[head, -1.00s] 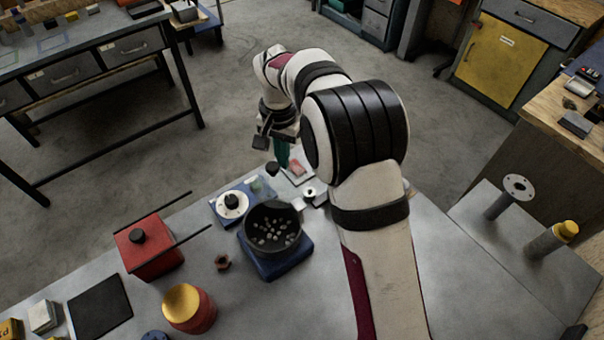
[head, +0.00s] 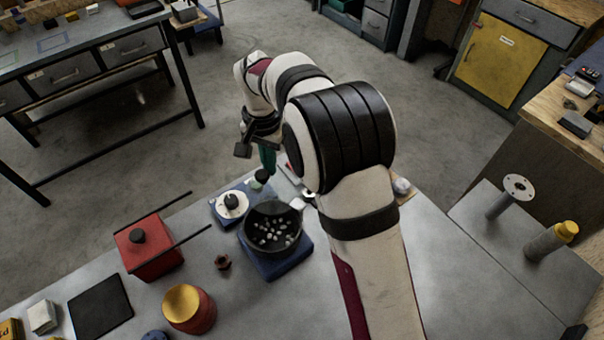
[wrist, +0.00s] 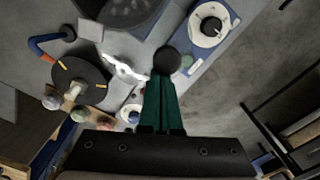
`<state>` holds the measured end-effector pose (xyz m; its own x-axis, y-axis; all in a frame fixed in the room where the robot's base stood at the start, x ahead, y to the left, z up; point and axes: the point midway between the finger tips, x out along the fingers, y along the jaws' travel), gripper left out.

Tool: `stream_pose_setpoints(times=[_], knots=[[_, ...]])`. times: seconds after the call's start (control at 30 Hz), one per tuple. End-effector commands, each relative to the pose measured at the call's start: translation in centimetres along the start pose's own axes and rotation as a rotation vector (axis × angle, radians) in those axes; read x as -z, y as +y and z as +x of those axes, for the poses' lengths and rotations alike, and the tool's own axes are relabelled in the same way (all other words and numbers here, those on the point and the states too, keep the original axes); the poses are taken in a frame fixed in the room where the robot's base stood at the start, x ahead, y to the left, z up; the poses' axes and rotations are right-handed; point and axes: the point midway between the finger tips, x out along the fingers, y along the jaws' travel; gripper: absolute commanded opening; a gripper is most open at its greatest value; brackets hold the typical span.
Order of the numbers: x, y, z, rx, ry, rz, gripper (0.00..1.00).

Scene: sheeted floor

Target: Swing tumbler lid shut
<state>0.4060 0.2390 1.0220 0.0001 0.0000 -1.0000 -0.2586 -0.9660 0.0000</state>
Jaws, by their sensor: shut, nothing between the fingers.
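The tumbler is a black round drum (head: 281,210) on a blue base (head: 280,262); its top is uncovered and grey stones show inside. Part of the drum (wrist: 118,12) also shows at the top of the wrist view. A pale bracket (wrist: 126,70) lies beside it. A dark disc (wrist: 80,80) with orange marks and a pale knob lies left of that; I cannot tell if it is the lid. My gripper (head: 268,160) is shut and empty, its green fingers (wrist: 160,105) pointing down behind the drum. A dark round piece (wrist: 167,60) shows at their tips.
A blue plate with a white dial (head: 230,204) stands left of the drum. A red box (head: 148,250) with dark rods and a red pot with a yellow top (head: 188,308) stand further left. My arm hides the bench right of the drum.

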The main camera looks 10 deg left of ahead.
Motion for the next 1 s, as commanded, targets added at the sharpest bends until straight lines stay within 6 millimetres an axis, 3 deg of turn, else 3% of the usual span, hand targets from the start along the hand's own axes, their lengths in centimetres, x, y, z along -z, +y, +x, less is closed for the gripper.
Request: stream_pose_setpoints(times=[0.27,0.57,0.83,1.0], knots=[[-1.9,-0.8,0.0,0.000,-0.001,-0.001,0.00],[-2.1,-0.8,0.0,0.000,0.000,0.000,0.00],[-4.0,-1.1,0.0,0.000,0.000,-0.002,0.00],[-4.1,-1.1,0.0,0.000,0.000,-0.001,0.00]])
